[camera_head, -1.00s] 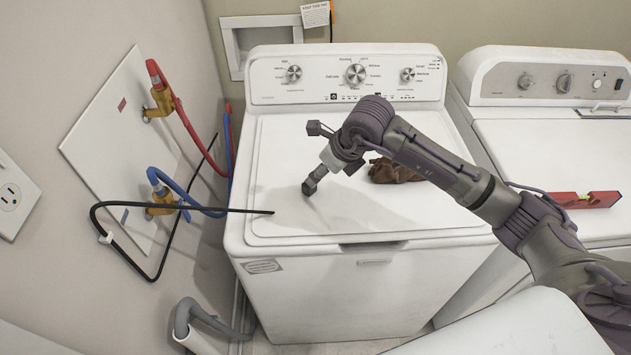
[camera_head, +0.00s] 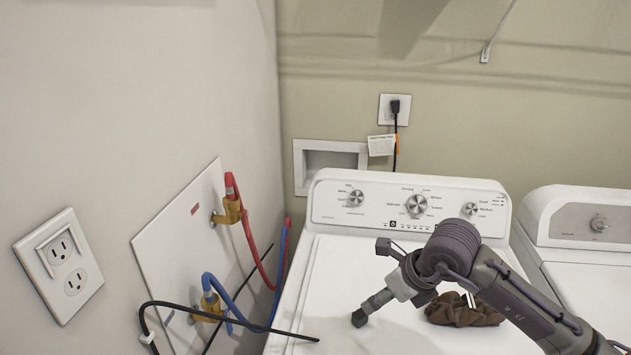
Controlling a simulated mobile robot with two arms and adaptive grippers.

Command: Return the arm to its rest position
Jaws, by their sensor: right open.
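My right arm comes in from the lower right and reaches over the washer lid (camera_head: 335,275). My right gripper (camera_head: 366,310) is above the lid, its fingers pointing down and left, and it is open with nothing in it. A crumpled brown cloth (camera_head: 466,311) lies on the lid just right of the gripper, partly behind my arm and apart from the fingers. My left gripper is not in view.
The washer's control panel (camera_head: 415,207) rises behind the arm. A second white machine (camera_head: 590,235) stands at the right. Red (camera_head: 254,245) and blue (camera_head: 226,296) hoses and a black cable (camera_head: 230,318) are at the left wall.

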